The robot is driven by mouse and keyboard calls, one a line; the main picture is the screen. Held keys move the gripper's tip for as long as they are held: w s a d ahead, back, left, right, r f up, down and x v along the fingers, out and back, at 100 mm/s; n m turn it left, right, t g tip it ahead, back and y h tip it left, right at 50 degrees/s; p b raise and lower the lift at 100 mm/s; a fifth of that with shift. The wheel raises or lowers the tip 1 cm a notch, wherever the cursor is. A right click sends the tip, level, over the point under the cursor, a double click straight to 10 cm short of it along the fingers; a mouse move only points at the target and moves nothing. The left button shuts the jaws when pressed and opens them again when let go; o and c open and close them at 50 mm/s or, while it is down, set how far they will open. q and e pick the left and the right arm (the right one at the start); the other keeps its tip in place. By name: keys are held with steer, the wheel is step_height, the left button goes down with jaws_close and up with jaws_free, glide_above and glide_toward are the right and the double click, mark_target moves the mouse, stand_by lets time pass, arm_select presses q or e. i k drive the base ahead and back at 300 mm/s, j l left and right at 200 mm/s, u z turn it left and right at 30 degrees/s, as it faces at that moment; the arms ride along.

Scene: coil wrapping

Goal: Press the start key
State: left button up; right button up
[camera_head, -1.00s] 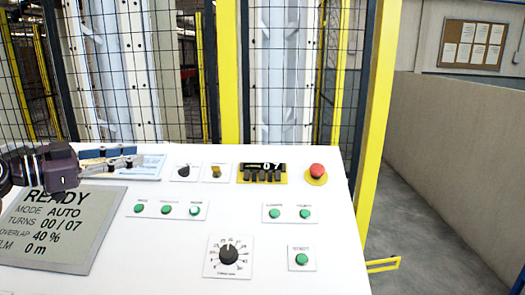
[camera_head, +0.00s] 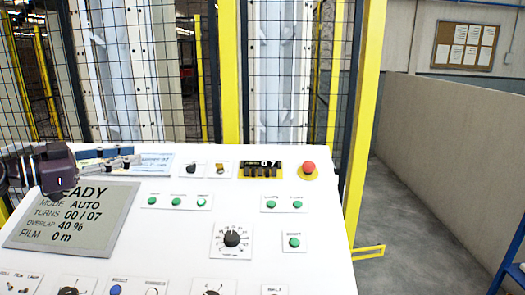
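The white control panel (camera_head: 180,240) fills the lower part of the head view. My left gripper (camera_head: 137,155) is over the panel's upper left, apart from the green keys. Its fingers lie close together, seen side-on. My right gripper is out of view.
A display (camera_head: 75,240) reads AUTO, turns 00/07, overlap 40 %, film 0 m. A numbered dial (camera_head: 232,238) is mid-panel. Mesh fencing with yellow posts (camera_head: 370,100) stands behind.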

mark_target(294, 242)
steer(key=k, duration=1.2)
